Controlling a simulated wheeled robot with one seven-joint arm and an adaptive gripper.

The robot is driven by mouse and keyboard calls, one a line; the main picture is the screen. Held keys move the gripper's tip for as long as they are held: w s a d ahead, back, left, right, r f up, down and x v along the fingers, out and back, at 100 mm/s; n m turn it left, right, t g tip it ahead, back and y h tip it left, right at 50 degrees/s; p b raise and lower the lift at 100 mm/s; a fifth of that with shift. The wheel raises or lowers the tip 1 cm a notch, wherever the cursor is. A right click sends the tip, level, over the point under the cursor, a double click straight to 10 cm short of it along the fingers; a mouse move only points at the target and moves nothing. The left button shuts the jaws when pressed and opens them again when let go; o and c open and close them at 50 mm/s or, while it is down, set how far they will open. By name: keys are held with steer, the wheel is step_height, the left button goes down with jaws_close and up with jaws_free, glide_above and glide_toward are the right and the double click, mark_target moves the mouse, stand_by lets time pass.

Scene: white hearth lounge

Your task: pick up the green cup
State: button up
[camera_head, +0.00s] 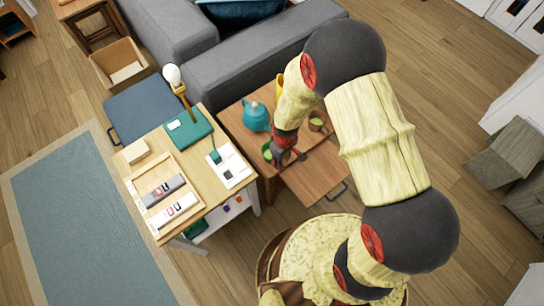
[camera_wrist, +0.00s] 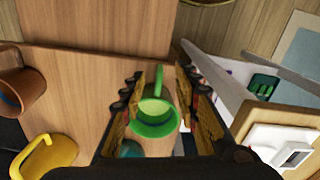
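The green cup (camera_wrist: 154,118) is between the two fingers of my gripper (camera_wrist: 163,80) in the wrist view, its round mouth facing the camera and its handle pointing away from the palm. Clear gaps show beside the cup, more on the right, so the fingers look open around it. In the head view the green cup (camera_head: 267,151) is at the left front part of a brown wooden table (camera_head: 318,178), partly hidden by my gripper (camera_head: 285,157). Whether a finger touches the cup cannot be told.
A teal teapot (camera_head: 256,116), a brown cup (camera_head: 317,121) and a partly hidden yellow mug (camera_head: 280,84) stand nearby on the table. A light wooden desk (camera_head: 203,203) with a lamp (camera_head: 174,77) is to the left. A grey sofa (camera_head: 240,72) is behind.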

step_height(320, 180, down, 3)
steer(key=shift+d+f+b, duration=0.1)
steer(key=shift+d+b, duration=0.05)
steer(key=shift+b, duration=0.35)
steer(key=c, duration=0.3)
steer(key=c, duration=0.4)
jaws_close()
